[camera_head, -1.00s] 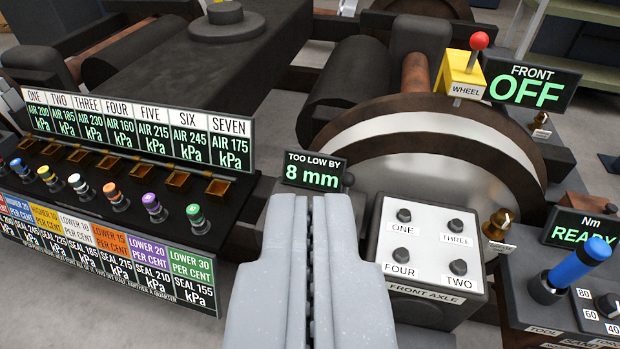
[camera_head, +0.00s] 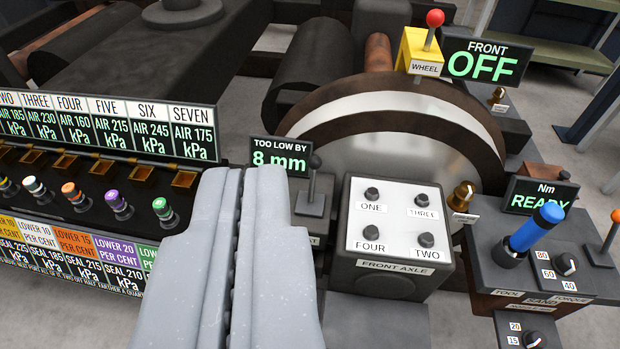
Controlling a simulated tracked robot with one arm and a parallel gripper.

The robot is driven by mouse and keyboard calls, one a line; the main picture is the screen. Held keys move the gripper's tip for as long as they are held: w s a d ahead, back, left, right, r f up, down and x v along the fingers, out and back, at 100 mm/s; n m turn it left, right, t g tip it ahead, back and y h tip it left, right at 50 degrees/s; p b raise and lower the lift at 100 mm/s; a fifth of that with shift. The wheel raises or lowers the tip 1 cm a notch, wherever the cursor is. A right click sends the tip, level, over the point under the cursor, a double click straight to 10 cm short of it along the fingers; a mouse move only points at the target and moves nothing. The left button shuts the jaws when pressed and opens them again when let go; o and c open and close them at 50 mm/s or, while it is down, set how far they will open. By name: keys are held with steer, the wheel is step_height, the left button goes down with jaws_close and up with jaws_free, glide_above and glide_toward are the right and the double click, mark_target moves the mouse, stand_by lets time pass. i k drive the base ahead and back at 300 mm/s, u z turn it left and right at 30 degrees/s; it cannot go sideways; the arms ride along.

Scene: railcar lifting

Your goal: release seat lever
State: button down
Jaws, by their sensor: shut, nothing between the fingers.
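My gripper (camera_head: 243,175) is shut and empty, with its two pale grey fingers together in the lower middle of the view. A small lever (camera_head: 313,184) with a dark round knob stands upright on a grey block, just right of my fingertips. Its label is mostly hidden by my gripper; only a final "T" shows, so I cannot read for sure that it is the seat lever. A gap between fingers and lever shows in the picture, but depth is hard to tell. Behind them a display (camera_head: 280,157) reads "TOO LOW BY 8 mm".
The white FRONT AXLE panel (camera_head: 398,232) with its several black knobs stands close right of the lever. A brass knob (camera_head: 462,195) and a blue-handled tool (camera_head: 538,227) are farther right. A rack (camera_head: 110,125) of pressure displays and coloured plugs is left. The FRONT display (camera_head: 484,64) reads OFF.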

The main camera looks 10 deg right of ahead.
mark_target(314, 161)
steer(key=u, duration=0.4)
steer(key=i, duration=1.25)
steer(key=z, duration=0.4)
